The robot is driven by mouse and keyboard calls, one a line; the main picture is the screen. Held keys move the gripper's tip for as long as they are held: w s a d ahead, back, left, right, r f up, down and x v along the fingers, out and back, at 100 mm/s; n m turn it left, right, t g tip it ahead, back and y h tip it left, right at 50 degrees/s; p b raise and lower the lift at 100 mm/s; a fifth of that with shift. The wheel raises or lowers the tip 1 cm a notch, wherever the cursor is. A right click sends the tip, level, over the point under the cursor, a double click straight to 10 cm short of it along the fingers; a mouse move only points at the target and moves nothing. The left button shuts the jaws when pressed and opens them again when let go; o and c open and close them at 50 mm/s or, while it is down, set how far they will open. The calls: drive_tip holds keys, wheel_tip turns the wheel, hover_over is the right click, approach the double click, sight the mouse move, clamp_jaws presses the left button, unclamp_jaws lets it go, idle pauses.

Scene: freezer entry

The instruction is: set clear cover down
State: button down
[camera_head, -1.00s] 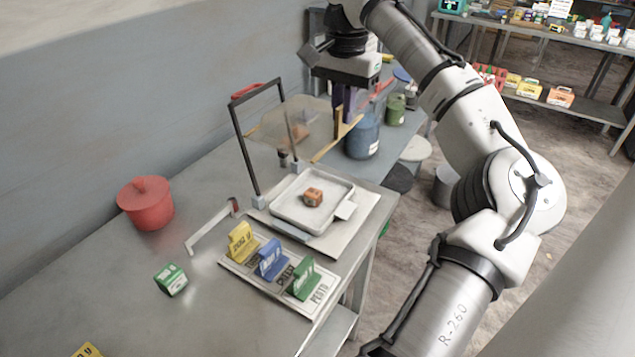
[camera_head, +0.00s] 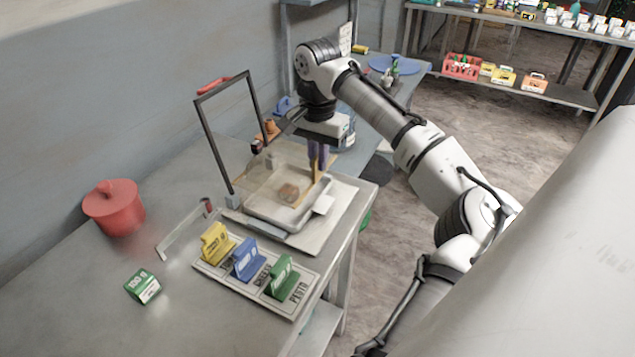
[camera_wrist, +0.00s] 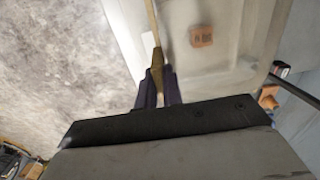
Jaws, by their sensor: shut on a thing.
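The clear cover (camera_head: 262,178) is a see-through pane with a tan edge strip. My gripper (camera_head: 318,168) points down and is shut on that strip at the cover's right side. The cover lies over the grey tray (camera_head: 262,222), and the orange-brown block (camera_head: 289,192) in the tray shows blurred through it. Whether the cover touches the tray rim I cannot tell. In the wrist view my gripper (camera_wrist: 158,82) pinches the tan strip, with the block (camera_wrist: 202,36) to its right.
A dark upright frame (camera_head: 201,130) stands behind the tray. A board with yellow, blue and green tags (camera_head: 246,262) lies in front. A red pot (camera_head: 113,207), a bracket (camera_head: 182,232) and a green box (camera_head: 142,287) sit on the left table, with bare metal between.

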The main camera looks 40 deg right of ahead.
sight(318, 179)
wheel_tip(318, 179, down, 5)
drive_tip(key=b, duration=0.3)
drive_tip(key=shift+b, duration=0.4)
drive_tip(key=shift+f, duration=0.15)
drive_tip(key=shift+f, duration=0.5)
drive_tip(key=c, duration=1.5)
unclamp_jaws()
drive_tip(key=shift+c, duration=0.2)
drive_tip(key=shift+r, duration=0.1)
wheel_tip(318, 179, up, 13)
drive_tip(key=shift+b, duration=0.7)
